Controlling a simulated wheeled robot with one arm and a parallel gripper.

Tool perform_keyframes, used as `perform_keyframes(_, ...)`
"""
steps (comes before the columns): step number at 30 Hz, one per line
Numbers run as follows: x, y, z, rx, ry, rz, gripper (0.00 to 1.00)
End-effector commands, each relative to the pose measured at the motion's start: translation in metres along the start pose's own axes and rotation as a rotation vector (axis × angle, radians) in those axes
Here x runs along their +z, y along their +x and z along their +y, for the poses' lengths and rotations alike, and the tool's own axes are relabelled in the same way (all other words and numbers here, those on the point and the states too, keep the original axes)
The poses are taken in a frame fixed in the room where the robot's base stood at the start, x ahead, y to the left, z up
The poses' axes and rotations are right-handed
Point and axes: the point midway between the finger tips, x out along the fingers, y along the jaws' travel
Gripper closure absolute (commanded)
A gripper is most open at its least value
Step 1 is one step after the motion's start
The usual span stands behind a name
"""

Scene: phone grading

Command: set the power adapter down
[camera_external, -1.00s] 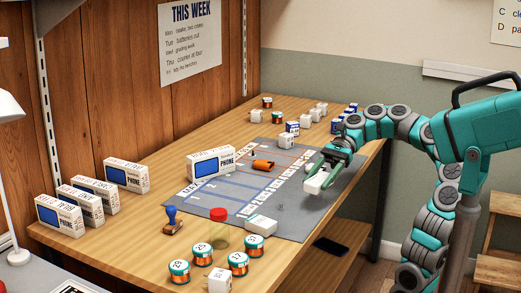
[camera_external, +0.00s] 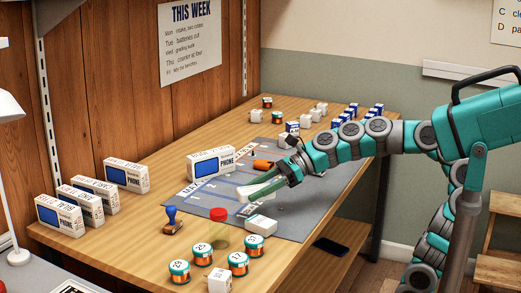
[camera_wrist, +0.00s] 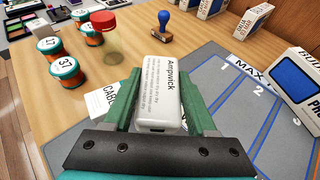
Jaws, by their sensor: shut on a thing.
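The power adapter (camera_wrist: 162,92) is a white block with printed text and a port in its near end. In the wrist view it sits between the two green fingers of my gripper (camera_wrist: 160,100), which is shut on it. In the external view my gripper (camera_external: 268,186) holds the white adapter (camera_external: 252,191) over the grey mat (camera_external: 292,226). I cannot tell whether the adapter touches the mat. A card reading "CABLE" (camera_wrist: 103,98) is partly hidden behind the left finger in the wrist view.
A white box (camera_external: 261,225) lies near the mat's front edge, beside a red-capped clear jar (camera_external: 219,230). A phone box (camera_external: 211,162) stands on the mat's far side. Several orange-banded jars (camera_external: 238,263) and a blue-handled stamp (camera_external: 173,221) are on the table.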

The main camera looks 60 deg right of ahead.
Motion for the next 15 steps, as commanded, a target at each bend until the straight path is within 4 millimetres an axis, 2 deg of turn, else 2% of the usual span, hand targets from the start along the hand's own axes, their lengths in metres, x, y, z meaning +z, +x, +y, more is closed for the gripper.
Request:
perform_keyframes(5,0.004,0.015,-0.009,-0.014,0.007,-0.001,1.0)
perform_keyframes(15,0.019,0.072,-0.044,-0.01,0.006,0.001,1.0)
